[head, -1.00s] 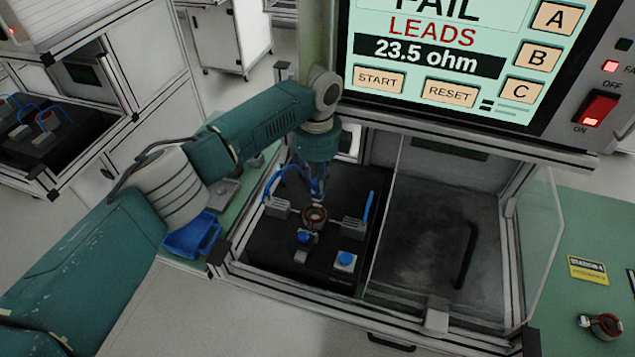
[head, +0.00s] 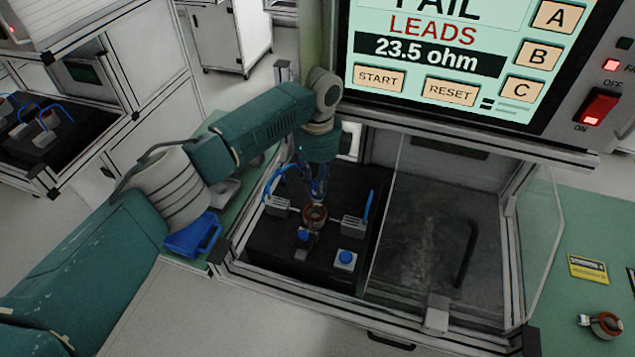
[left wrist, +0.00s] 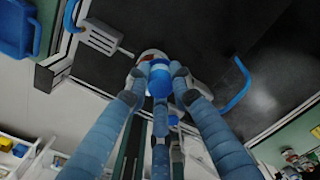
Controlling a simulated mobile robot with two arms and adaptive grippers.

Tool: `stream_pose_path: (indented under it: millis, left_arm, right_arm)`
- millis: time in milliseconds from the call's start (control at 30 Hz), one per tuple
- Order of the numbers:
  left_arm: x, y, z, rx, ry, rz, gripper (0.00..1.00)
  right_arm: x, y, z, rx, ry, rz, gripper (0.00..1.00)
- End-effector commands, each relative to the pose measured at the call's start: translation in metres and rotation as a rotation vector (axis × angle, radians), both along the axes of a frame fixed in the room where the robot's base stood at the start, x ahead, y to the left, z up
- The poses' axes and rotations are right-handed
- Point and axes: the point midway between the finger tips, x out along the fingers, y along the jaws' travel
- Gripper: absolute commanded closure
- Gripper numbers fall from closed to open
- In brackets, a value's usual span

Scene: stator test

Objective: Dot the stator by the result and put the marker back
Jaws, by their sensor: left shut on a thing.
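The stator (head: 315,214), a copper-coloured ring, sits in the fixture on the black base inside the test cell. My left gripper (head: 317,194) points down from above, right over the stator. In the left wrist view its fingers (left wrist: 157,86) are shut on a small blue, round-bodied thing, which appears to be the marker (left wrist: 159,80). Whether its tip touches the stator is hidden by the fingers. The tester screen (head: 430,50) reads FAIL, LEADS, 23.5 ohm. My right gripper is not seen.
Grey clamp blocks (head: 353,226) flank the stator, with a blue button (head: 345,258) in front. A clear panel stands right of the fixture. A blue tray (head: 193,236) lies left of the cell. Another stator (head: 606,325) lies on the green bench near a yellow label (head: 588,268).

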Motion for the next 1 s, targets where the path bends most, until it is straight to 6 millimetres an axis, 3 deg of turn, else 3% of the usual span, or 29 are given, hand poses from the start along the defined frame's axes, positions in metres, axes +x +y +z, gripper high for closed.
stream_pose_path:
  millis: [733, 1000]
  left_arm:
    - [0.0, 0.0, -0.009, 0.0, 0.0, 0.0, 1.0]
    - [0.0, 0.0, 0.003, -0.001, 0.001, 0.0, 1.0]
  right_arm:
    - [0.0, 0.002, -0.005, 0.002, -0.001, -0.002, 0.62]
    - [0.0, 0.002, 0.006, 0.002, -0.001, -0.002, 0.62]
